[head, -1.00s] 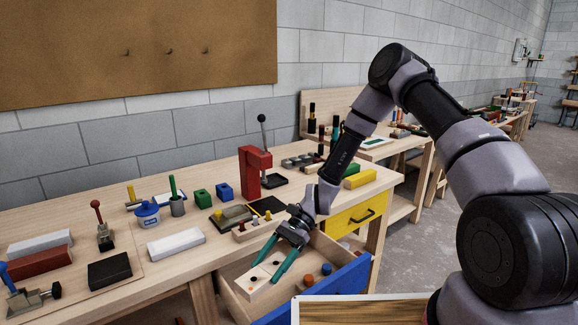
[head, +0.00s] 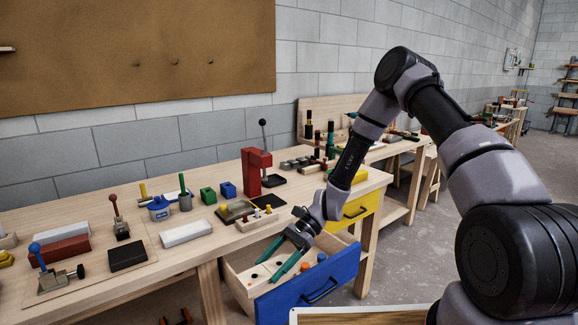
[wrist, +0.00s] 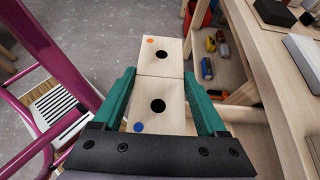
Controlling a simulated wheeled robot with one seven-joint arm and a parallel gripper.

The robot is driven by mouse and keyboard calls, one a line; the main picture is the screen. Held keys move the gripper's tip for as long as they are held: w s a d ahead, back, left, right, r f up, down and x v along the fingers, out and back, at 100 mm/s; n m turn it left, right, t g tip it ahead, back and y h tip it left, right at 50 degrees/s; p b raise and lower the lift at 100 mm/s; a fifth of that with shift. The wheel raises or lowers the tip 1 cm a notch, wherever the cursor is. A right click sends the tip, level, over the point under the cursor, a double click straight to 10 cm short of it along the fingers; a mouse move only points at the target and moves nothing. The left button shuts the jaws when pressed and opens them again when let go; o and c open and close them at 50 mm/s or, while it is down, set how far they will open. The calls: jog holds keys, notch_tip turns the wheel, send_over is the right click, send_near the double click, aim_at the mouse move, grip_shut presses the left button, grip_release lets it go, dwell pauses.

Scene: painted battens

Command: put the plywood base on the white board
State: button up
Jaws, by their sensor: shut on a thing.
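The plywood base (wrist: 172,122) is a pale block with dark round holes, a blue dot and an orange dot. My gripper (wrist: 160,85) is shut on it, with a teal finger along each side. In the head view my gripper (head: 265,273) holds the base (head: 240,284) in front of or over the open drawer; the exact gap is unclear. A pale flat board (head: 384,147) on the far bench is partly behind my arm. A white slab (head: 186,233) lies on the near bench. I cannot tell for certain which is the white board.
The open drawer with a blue front (head: 310,285) juts from the near bench and holds small round pieces. A red press (head: 254,172), blocks and tools crowd the bench top. Grey floor lies open at right.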

jog(key=w+d+r+m+t+y, duration=0.1)
jog(key=w+d+r+m+t, duration=0.45)
jog(key=w, duration=0.35)
jog(key=w+d+r+m+t+y, duration=0.1)
jog(key=w+d+r+m+t, duration=0.4)
jog(key=w+d+m+t, duration=0.3)
jog(key=w+d+r+m+t+h, duration=0.2)
jog(key=d+r+m, duration=0.1)
jog(key=d, duration=0.3)
jog(key=w+d+r+m+t+h, duration=0.1)
jog(key=w+d+r+m+h, duration=0.1)
jog(key=d+r, duration=0.3)
jog(key=w+d+r+m+t+h, duration=0.2)
jog(key=w+d+r+m+h, duration=0.1)
jog(key=d, duration=0.5)
jog(key=shift+w+r+m+t+h, duration=0.35)
jog(key=shift+w+r+h, duration=0.15)
jog(key=shift+w, duration=0.1)
